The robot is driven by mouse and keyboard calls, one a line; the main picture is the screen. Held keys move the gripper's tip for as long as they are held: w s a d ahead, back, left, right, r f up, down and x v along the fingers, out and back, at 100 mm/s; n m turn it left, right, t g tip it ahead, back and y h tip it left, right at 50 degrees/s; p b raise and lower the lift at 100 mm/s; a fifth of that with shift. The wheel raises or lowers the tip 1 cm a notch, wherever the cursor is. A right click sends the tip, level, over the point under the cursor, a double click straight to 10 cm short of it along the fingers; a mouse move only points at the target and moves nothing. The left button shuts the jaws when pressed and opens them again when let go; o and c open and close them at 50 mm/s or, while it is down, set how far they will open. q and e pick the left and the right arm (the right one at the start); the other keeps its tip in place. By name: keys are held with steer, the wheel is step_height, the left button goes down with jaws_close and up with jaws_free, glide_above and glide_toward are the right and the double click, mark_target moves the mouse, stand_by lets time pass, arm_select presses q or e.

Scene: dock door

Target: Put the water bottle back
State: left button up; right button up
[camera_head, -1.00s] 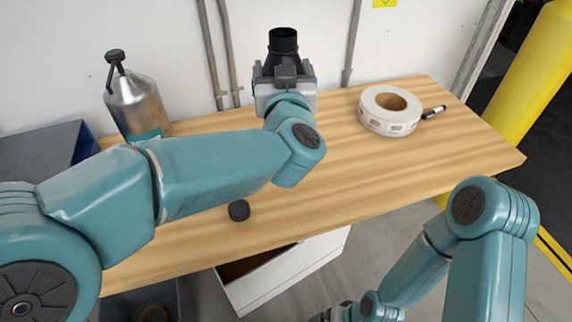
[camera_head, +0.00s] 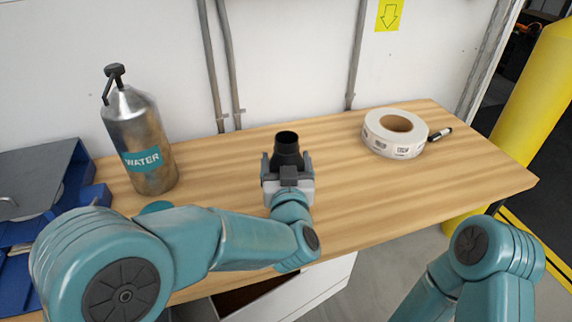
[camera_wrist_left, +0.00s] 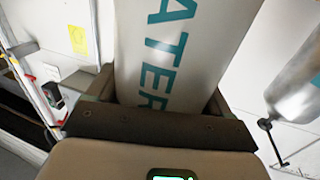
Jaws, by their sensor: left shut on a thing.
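My left gripper (camera_head: 287,163) is shut on a water bottle, whose dark open-looking neck (camera_head: 287,146) rises between the fingers in the head view. In the left wrist view the held bottle (camera_wrist_left: 178,50) is pale with teal letters "ATER" and fills the space between the fingers (camera_wrist_left: 160,105). Its lower part is hidden in the head view, so I cannot tell whether it touches the table. Another bottle, metal with a teal WATER label (camera_head: 140,135), stands upright at the table's left back; it also shows in the left wrist view (camera_wrist_left: 297,92). My right gripper is out of view.
The wooden table (camera_head: 400,195) is clear between the gripper and a white label roll (camera_head: 394,133) at right, with a black marker (camera_head: 440,134) beside it. A blue bin with papers (camera_head: 75,180) is at far left. The wall with pipes (camera_head: 230,75) is behind.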

arm_select(q)
steer(key=shift+s+r, duration=0.1)
steer(key=shift+r, duration=0.1)
steer(key=shift+f, duration=0.35)
steer(key=o, duration=1.2)
steer(key=shift+r, duration=0.25)
steer(key=shift+s, duration=0.25)
steer(key=s, duration=1.1)
steer(key=shift+s+d, duration=0.2)
steer(key=shift+d, duration=0.05)
